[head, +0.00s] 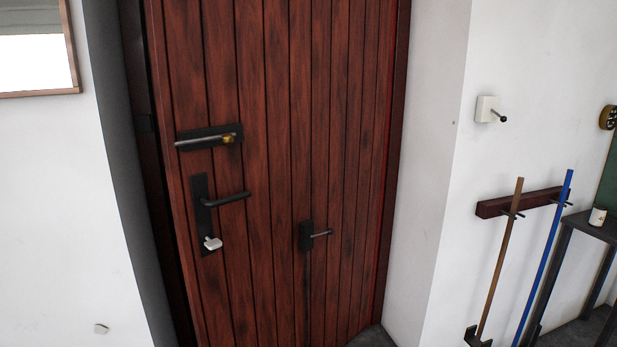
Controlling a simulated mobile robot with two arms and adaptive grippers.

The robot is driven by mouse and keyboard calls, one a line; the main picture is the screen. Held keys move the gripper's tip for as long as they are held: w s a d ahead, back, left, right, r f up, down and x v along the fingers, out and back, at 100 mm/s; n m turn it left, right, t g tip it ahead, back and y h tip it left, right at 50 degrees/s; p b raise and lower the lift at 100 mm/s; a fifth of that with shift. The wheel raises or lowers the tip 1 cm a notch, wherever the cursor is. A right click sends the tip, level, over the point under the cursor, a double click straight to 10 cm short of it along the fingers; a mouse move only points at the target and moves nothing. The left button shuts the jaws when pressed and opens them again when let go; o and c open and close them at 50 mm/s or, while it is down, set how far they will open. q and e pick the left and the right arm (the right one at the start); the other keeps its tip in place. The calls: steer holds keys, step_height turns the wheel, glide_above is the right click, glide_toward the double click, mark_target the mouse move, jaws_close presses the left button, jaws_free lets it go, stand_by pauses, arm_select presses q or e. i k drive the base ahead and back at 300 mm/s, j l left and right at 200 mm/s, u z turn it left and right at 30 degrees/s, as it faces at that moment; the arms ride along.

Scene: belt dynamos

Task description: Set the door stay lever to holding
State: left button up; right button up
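A reddish-brown plank door (285,170) fills the middle of the head view. Low on it, right of its handle, is a small dark plate with a short lever (320,234) pointing right, roughly level. A thin dark rod (307,290) runs down the door below this plate. This looks like the door stay lever, but no label shows. The rod's lower end is out of view. Neither gripper is in view.
The door also carries a bolt (209,138), a handle (228,199) and a white knob (212,243). A white switch box with a dark lever (488,109) is on the right wall. A rack (492,207) with two poles and a dark table (592,228) stand right.

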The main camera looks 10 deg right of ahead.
mark_target(330, 230)
steer(key=i+l+u, duration=0.1)
steer(key=l, duration=0.6)
steer(key=i+l+u, duration=0.1)
steer(key=l, duration=0.6)
steer(key=i+l+u, duration=0.15)
steer(key=l, duration=0.6)
steer(key=k+j, duration=0.05)
